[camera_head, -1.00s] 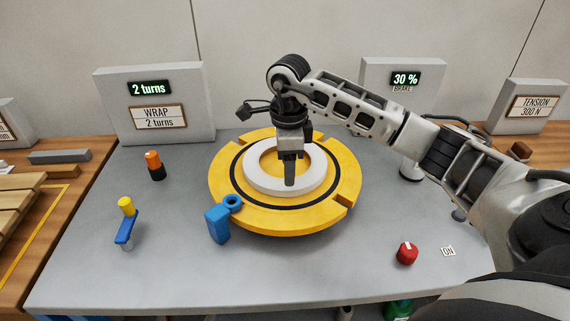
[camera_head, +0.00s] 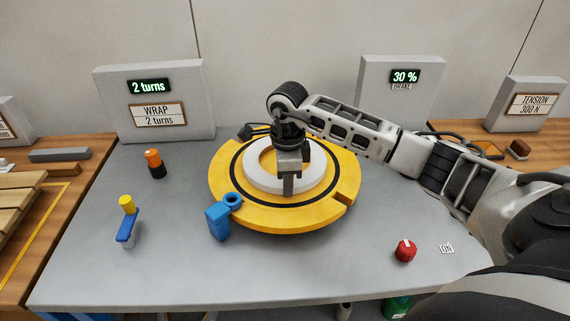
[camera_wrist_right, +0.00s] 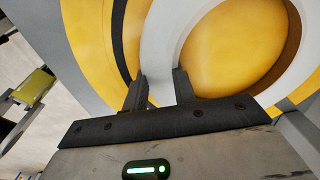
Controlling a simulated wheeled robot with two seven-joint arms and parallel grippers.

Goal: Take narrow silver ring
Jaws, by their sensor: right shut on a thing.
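The narrow silver ring (camera_head: 255,178) is a pale, flat ring lying on the round yellow turntable (camera_head: 232,204), which has a dark circular line. My right gripper (camera_head: 288,190) is at the near side of the ring, pointing down. In the right wrist view, its two dark fingers (camera_wrist_right: 160,90) stand on either side of the ring's band (camera_wrist_right: 165,45), one outside and one in the opening, and are shut on it. The fingers hide part of the near band. My left gripper is not in view.
A blue block-shaped piece (camera_head: 218,222) stands at the turntable's near left edge. A blue lever with a yellow knob (camera_head: 127,220) and an orange-black post (camera_head: 154,163) are further left. A red knob (camera_head: 405,250) is at the front right.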

